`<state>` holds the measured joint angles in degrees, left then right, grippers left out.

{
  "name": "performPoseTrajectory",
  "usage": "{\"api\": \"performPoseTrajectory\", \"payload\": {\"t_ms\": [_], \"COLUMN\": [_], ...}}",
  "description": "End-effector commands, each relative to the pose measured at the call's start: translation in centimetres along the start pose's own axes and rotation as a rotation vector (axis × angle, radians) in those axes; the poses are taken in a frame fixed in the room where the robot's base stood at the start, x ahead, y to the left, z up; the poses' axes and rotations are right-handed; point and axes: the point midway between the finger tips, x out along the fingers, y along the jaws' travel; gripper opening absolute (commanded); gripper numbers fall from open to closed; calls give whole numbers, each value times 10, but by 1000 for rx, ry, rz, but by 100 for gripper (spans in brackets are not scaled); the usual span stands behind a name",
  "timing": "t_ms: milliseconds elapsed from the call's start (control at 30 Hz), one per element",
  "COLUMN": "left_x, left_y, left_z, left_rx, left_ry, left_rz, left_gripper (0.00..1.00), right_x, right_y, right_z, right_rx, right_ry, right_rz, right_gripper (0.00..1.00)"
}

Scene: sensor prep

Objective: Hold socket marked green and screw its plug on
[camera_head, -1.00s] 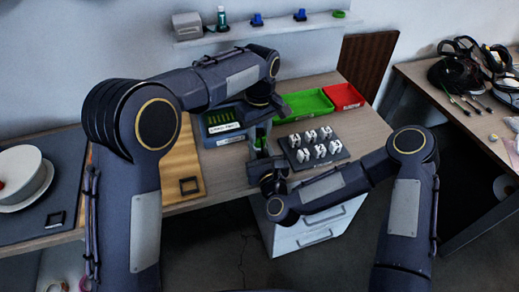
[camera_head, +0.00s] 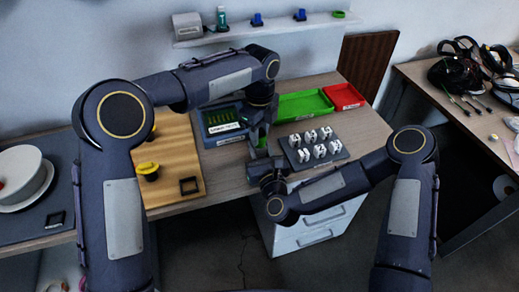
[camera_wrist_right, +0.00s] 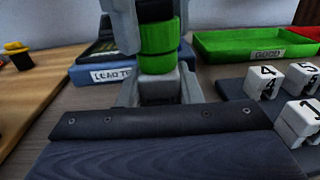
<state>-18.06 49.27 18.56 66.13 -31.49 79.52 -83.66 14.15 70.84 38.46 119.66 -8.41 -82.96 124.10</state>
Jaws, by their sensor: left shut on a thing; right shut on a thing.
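In the right wrist view a green-banded cylindrical piece (camera_wrist_right: 158,50) stands upright between my two grippers. A dark line crosses the green, which looks like the seam between plug and socket; I cannot tell how tightly they are joined. My left gripper (camera_wrist_right: 152,18) comes from above, its fingers shut on the upper part, the plug. My right gripper (camera_wrist_right: 160,92) is shut on the lower part, the socket, whose base is mostly hidden. In the head view my left gripper (camera_head: 257,128) is directly above my right gripper (camera_head: 266,165), and the parts between them are small and partly hidden.
A green tray (camera_head: 303,104) marked GOOD and a red tray (camera_head: 344,96) lie behind. A dark rack (camera_head: 335,154) with several numbered white blocks is to the right. A blue lead tester (camera_head: 222,127) and a wooden board (camera_head: 180,140) with a yellow-topped object (camera_head: 148,170) are to the left.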

Motion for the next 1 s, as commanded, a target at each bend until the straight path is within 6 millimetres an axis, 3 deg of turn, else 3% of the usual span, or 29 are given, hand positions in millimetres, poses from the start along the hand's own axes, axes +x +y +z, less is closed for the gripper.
{"api": "performPoseTrajectory", "payload": {"t_ms": [100,267,300,467,767,1000], "left_x": [0,0,0,0,-2,-36], "left_y": [0,0,0,0,0,-1], "left_z": [1,0,0,0,0,0], "left_rx": [215,211,211,210,209,209], "left_ry": [0,-1,-1,-1,-1,-1], "left_rz": [0,0,0,0,0,-5], "left_gripper": [6,6,38,58,58,58], "right_x": [0,0,0,0,0,0], "right_y": [0,0,0,0,0,0], "right_z": [0,0,0,0,0,0], "right_rx": [0,0,0,0,0,0], "right_ry": [1,1,1,1,1,1], "right_rz": [1,1,1,0,0,0], "right_gripper": [0,0,0,0,0,0]}}
